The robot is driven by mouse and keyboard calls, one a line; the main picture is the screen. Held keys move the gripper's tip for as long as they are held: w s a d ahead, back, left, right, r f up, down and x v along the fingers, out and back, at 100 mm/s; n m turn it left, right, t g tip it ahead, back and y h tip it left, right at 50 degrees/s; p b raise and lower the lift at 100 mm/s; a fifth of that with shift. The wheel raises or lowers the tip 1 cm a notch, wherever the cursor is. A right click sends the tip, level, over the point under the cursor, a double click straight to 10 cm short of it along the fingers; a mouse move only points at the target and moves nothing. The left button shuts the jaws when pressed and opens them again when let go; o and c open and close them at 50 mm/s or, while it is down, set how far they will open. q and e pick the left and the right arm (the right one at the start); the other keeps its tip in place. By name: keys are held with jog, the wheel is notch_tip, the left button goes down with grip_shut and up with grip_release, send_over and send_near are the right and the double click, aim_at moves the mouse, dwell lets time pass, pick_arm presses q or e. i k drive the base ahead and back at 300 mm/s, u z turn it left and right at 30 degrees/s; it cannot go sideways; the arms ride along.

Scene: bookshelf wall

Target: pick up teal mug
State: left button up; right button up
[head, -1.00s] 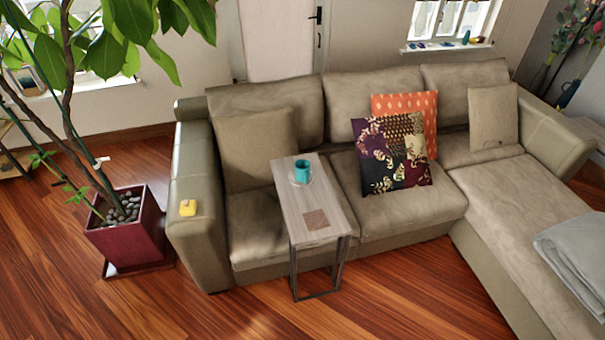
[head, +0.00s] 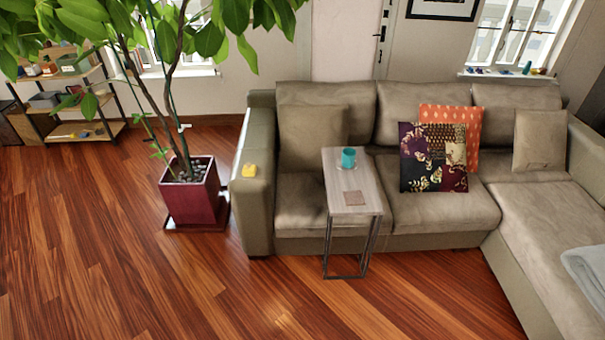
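The teal mug (head: 348,157) stands upright on a small round saucer or coaster near the far end of a narrow side table (head: 341,180). The table has a pale wood top and a thin dark metal frame, and it stands against the front of the sofa. Neither of my grippers shows in the head view.
A beige sectional sofa (head: 302,217) stands behind the table and runs to the right. A potted plant (head: 190,195) stands left of it. The wood floor in front is clear.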

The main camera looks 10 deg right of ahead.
aim_at(349, 154)
jog(key=z, duration=1.05)
jog(key=i, duration=1.35)
jog(key=u, duration=0.4)
